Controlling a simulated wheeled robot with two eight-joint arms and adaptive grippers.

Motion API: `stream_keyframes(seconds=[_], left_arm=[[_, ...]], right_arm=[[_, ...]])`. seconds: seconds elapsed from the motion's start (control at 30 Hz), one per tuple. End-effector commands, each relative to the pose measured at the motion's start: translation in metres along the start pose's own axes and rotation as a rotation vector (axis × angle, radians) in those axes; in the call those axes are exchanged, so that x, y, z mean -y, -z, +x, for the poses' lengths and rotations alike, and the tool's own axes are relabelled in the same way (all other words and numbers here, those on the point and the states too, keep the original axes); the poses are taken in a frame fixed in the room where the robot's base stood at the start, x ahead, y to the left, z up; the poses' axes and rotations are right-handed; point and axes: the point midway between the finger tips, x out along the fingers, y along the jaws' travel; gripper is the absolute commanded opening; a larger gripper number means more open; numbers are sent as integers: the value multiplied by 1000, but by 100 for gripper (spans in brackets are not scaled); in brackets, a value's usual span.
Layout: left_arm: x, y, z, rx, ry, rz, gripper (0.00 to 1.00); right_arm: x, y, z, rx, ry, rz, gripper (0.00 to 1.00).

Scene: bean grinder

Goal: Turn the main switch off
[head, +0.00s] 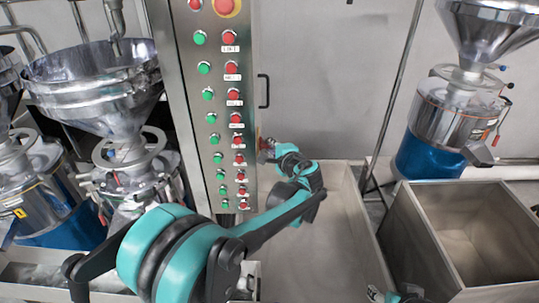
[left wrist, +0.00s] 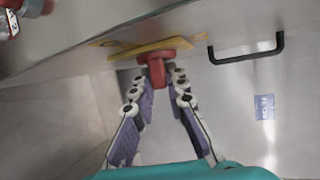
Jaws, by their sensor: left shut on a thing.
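The main switch (left wrist: 157,66) is a red knob on a yellow plate (left wrist: 150,46), fixed to the side of the metal control cabinet. My left gripper (left wrist: 160,78) has its two fingers closed around the red knob, one on each side, in the left wrist view. In the head view my left arm reaches across the cabinet front, and its gripper (head: 269,150) is at the cabinet's right side. The switch is small and mostly hidden there. My right gripper is not in view.
The cabinet front (head: 217,110) carries columns of green and red buttons. A black handle (head: 264,91) is on its right side. Grinders with metal hoppers (head: 95,85) stand left and right (head: 455,115). An open metal bin (head: 410,235) is at the lower right.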

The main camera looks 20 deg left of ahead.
Motion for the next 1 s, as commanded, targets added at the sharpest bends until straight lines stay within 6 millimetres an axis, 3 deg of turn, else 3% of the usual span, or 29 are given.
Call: stream_keyframes(seconds=[0.1, 0.4, 1.0], left_arm=[[-9, 1, 1, 0, 83, -33, 0], [-10, 0, 1, 2, 228, -97, 0], [-9, 0, 1, 3, 283, -121, 0]], right_arm=[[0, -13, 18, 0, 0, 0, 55], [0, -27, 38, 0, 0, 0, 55], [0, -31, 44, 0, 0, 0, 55]])
